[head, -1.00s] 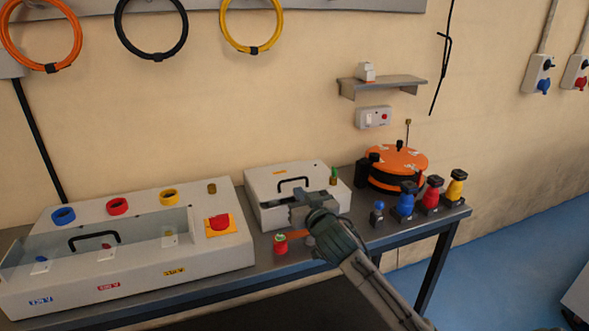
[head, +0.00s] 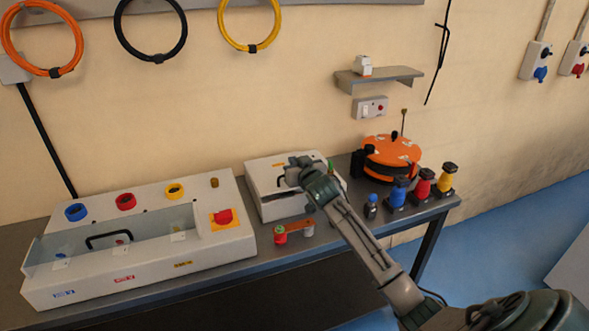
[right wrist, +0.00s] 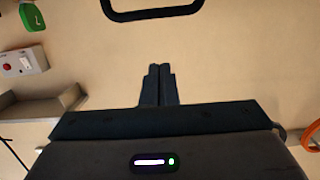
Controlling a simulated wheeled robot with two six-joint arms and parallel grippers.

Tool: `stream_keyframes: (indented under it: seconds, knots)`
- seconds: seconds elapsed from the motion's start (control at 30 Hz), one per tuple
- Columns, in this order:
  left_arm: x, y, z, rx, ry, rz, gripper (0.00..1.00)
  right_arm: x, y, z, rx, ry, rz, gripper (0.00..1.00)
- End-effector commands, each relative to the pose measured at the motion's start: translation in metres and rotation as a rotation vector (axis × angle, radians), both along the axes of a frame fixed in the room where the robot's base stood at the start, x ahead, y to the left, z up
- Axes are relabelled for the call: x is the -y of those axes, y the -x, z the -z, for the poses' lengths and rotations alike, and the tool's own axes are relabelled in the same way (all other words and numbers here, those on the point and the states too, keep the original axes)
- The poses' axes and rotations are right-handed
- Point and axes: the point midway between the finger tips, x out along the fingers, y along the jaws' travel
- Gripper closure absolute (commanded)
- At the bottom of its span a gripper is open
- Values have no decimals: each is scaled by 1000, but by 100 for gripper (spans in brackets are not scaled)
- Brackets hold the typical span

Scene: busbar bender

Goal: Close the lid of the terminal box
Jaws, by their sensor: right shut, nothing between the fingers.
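The terminal box appears to be the smaller white box (head: 268,208) at the middle of the bench. Its pale lid (head: 262,171) carries a black handle (head: 281,182), and a dark gap seems to show along the front below it. How far the lid is open I cannot tell. My right gripper (head: 291,171) is shut and empty, over the lid near the handle; contact is unclear. In the right wrist view its fingers (right wrist: 160,74) are together, with the black handle (right wrist: 152,8) at the top edge. My left gripper is not in view.
A large white box (head: 150,282) with a clear lid stands at left. An orange-topped round device (head: 390,150) and blue, red and yellow pieces (head: 424,186) stand at right.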

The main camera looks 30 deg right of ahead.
Motion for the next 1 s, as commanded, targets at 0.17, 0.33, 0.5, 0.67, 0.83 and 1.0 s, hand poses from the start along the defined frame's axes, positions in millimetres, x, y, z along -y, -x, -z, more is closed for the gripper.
stream_keyframes:
  seconds: [0.17,0.33,0.5,0.67,0.83,1.0]
  knots:
    - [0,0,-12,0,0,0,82,0,-2,26,-3,-2,0,100]
    - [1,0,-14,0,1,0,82,0,-2,38,-1,0,-1,100]
    - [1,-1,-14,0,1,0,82,0,-3,40,0,0,-1,100]
    - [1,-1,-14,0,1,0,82,0,-2,40,0,0,-1,100]
    - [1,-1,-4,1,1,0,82,-1,0,54,-1,-1,-1,100]
    - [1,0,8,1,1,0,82,-2,6,76,-1,1,0,100]
